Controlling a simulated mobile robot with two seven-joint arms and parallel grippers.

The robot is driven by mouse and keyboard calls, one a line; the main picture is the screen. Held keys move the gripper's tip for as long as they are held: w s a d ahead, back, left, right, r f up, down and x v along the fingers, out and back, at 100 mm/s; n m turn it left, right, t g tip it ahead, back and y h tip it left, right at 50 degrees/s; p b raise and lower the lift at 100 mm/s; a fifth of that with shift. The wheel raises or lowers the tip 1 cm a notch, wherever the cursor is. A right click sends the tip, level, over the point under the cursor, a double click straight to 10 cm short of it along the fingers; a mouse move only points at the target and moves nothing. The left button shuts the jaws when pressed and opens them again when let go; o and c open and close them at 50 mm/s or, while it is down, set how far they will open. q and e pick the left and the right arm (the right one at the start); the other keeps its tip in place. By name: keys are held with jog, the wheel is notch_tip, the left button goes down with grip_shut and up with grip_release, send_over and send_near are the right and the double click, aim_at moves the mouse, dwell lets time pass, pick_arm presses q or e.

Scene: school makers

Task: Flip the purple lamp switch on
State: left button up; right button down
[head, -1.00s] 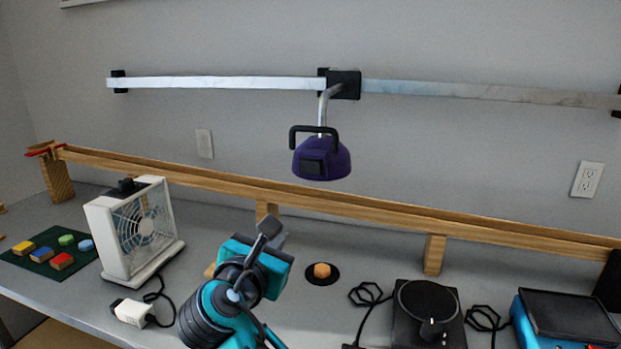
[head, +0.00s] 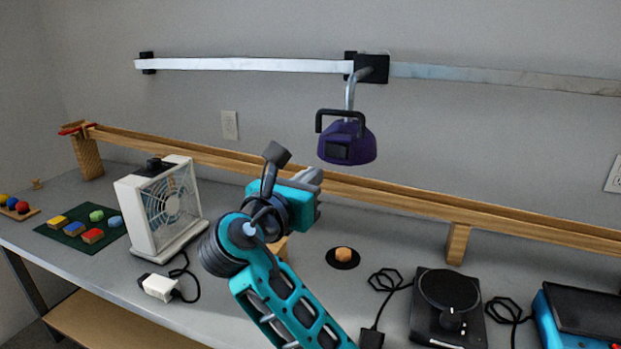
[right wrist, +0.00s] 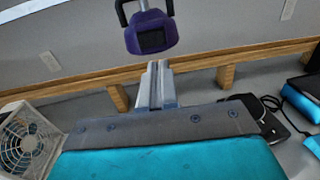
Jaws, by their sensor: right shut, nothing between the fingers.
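The purple lamp (head: 360,146) hangs from a metal rail on the back wall by a bent silver stem, with a black handle on top. A dark square switch (head: 338,152) is on its front face; whether it is on cannot be told. In the right wrist view the lamp (right wrist: 151,22) and its dark switch (right wrist: 152,40) are straight ahead, above the fingertips. My right gripper (head: 314,174) is shut and empty, just left of the lamp and a little lower in the head view. In the wrist view its fingers (right wrist: 157,70) are together, apart from the lamp. My left gripper is out of view.
A wooden rail (head: 400,199) runs along the back of the grey table. A white fan (head: 160,215) stands at left, beside a green mat (head: 72,241) with coloured blocks. A black turntable-like device (head: 446,307) and a blue box (head: 578,317) are at right.

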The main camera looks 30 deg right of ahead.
aim_at(344, 153)
jog(key=x, duration=1.1)
jog(key=shift+d, duration=0.25)
jog(key=shift+r, duration=0.1)
